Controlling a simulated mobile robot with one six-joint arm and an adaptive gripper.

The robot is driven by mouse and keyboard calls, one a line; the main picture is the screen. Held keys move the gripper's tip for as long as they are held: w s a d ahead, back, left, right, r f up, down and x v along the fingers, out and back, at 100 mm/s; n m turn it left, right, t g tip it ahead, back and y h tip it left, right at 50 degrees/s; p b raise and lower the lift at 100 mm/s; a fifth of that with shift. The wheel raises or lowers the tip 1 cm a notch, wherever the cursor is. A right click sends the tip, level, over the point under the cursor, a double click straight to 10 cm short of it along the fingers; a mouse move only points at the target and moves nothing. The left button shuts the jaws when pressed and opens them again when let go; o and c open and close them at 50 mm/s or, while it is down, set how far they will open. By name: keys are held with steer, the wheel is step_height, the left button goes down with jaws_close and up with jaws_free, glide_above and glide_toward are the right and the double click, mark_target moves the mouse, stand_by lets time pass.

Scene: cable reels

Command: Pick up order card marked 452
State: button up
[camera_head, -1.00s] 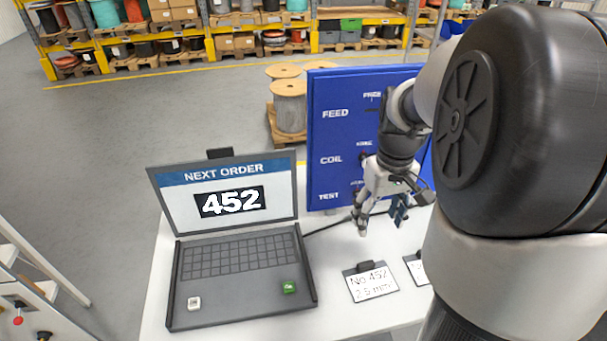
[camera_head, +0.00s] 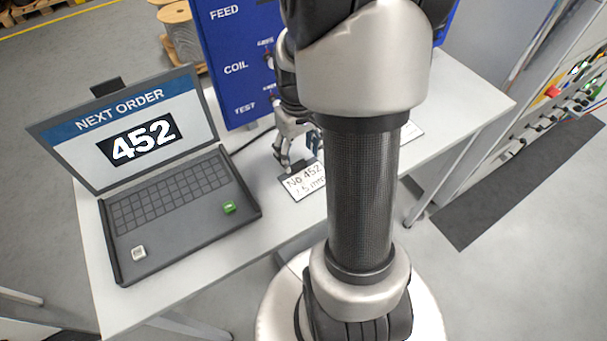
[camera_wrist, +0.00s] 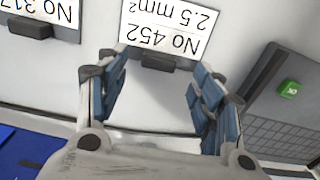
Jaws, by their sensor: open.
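The order card marked No 452, 2.5 mm² (camera_head: 303,183) lies on the white table, right of the laptop. In the wrist view the card (camera_wrist: 172,26) appears upside down, with a dark clip or tab (camera_wrist: 157,63) at its near edge. My gripper (camera_head: 297,152) is just behind the card in the head view. In the wrist view my gripper (camera_wrist: 155,95) is open and empty, its blue-padded fingers on either side of the tab's line and short of it. My arm hides part of the card's right side in the head view.
A laptop (camera_head: 180,199) showing NEXT ORDER 452 stands at left. A second card (camera_wrist: 42,14), No 317, lies beside the 452 card. A blue panel (camera_head: 228,60) labelled FEED, COIL, TEST stands behind. A dark cable (camera_head: 254,141) runs between laptop and panel.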

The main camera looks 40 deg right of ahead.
mark_target(300, 165)
step_height(300, 165, down, 5)
steer(key=shift+s+r+b, duration=0.1)
steer(key=shift+r+b, duration=0.1)
steer(key=shift+b, duration=0.3)
steer(key=c, duration=1.2)
steer(key=shift+r, duration=0.15)
